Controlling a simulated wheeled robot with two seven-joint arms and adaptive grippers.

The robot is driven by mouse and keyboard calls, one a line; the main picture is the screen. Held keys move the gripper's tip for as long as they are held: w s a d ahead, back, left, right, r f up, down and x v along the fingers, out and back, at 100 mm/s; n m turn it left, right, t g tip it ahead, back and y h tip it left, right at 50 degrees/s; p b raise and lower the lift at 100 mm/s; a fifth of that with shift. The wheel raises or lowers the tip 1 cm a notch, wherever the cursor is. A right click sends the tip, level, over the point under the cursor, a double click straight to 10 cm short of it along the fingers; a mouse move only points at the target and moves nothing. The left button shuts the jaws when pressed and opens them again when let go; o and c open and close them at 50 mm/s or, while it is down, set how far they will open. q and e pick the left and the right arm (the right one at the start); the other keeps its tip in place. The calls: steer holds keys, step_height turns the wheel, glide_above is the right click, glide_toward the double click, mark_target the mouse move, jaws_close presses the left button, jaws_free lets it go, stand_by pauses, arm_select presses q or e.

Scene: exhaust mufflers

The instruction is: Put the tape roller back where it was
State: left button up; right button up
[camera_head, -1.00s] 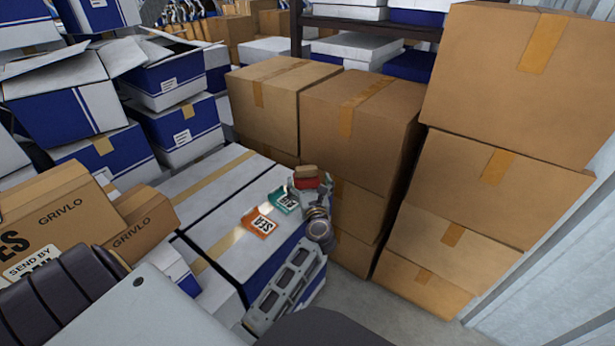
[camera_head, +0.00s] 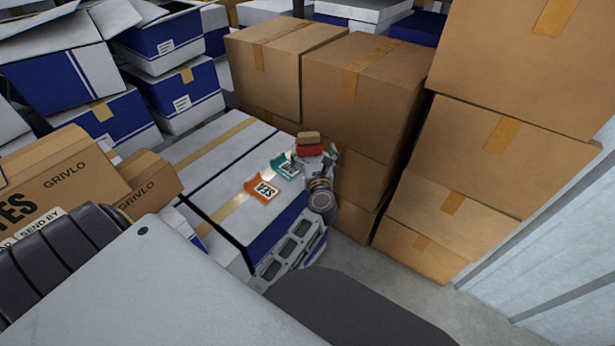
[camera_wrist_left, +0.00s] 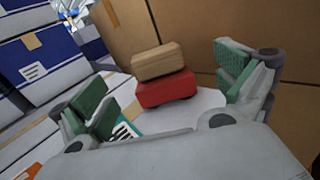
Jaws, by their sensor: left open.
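The tape roller (camera_head: 309,149), a red body with a tan part on top, is at the right edge of a white-and-blue box (camera_head: 218,146), beside brown cartons. In the left wrist view, the tape roller (camera_wrist_left: 167,90) shows between and beyond the spread fingers. My left gripper (camera_head: 316,163) is open around the near side of the roller, with no clear finger contact. The roller's underside is partly hidden by the gripper. My right gripper is not in view.
An orange card (camera_head: 262,190) and a teal card (camera_head: 285,166) lie on the box top, left of my gripper. Stacked brown cartons (camera_head: 360,80) stand close behind and to the right. Bare floor (camera_head: 400,275) shows at the lower right.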

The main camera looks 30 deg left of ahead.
arm_select(q)
steer(key=shift+w+d+r+m+t, duration=0.15)
steer(key=shift+d+m+t, duration=0.2)
steer(key=shift+m, duration=0.35)
steer(key=d+f+m+t+h, duration=0.1)
steer(key=d+m+t+h, duration=0.4)
steer(key=d+m+h, duration=0.9)
steer(key=s+d+f+m+g+h, duration=0.2)
steer(key=s+d+f+m+g, duration=0.15)
steer(key=f+m, duration=0.35)
steer(key=s+d+f+m+g+h, duration=0.1)
steer(key=s+d+f+m+g, duration=0.2)
steer(key=m, duration=0.6)
steer(key=s+d+f+m+g, duration=0.2)
steer(key=s+f+m+g, duration=0.4)
steer(key=s+f+m, duration=0.5)
steer(key=s+a+f+m+g+y, duration=0.3)
steer(key=s+a+f, duration=0.4)
steer(key=s+f, duration=0.3)
steer(key=s+g+y, duration=0.1)
steer(key=s+g, duration=0.1)
steer(key=s, duration=0.1)
steer(key=shift+m+g+y, duration=0.3)
steer(key=shift+g+y, duration=0.1)
steer(key=shift+a, duration=0.15)
